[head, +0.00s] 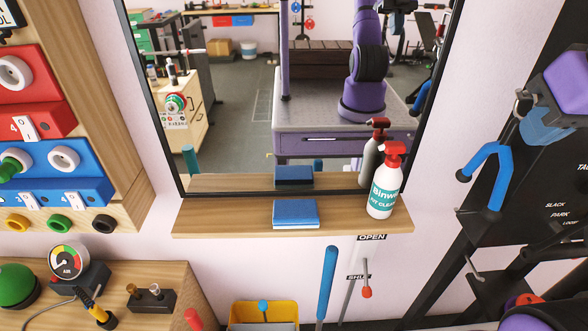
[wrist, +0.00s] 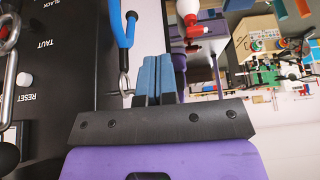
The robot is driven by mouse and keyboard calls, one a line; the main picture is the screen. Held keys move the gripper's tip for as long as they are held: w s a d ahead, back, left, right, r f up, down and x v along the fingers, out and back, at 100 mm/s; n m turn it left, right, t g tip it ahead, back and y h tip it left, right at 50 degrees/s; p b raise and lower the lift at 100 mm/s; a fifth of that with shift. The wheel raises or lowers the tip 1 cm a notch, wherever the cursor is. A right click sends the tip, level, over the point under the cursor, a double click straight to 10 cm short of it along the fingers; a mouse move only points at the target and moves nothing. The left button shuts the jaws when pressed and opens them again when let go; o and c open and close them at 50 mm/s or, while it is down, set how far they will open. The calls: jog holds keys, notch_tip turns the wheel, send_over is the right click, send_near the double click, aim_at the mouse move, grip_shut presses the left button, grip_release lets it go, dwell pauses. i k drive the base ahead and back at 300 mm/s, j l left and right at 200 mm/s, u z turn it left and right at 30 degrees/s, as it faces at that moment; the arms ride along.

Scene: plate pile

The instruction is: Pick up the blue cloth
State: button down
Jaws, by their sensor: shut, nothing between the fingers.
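The blue cloth (head: 295,212) lies folded in a flat stack with a pale lower edge, on the wooden shelf (head: 225,219) under the mirror. Its reflection shows just behind it. My gripper (head: 541,133) is at the far right in the head view, purple with blue fingers, well to the right of the cloth and apart from it. In the wrist view my blue fingers (wrist: 155,70) are together and empty. I cannot make out the cloth in the wrist view.
A spray bottle (head: 384,184) with a red head stands on the shelf, right of the cloth. The mirror (head: 250,110) rises behind the shelf. A black panel with a blue-handled hook (head: 490,175) is near my gripper. A yellow bin (head: 264,313) is below the shelf.

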aim_at(296, 213)
jog(key=j+u, duration=0.45)
jog(key=i+j+u, duration=0.1)
jog(key=j+u, duration=0.3)
jog(key=j, duration=0.25)
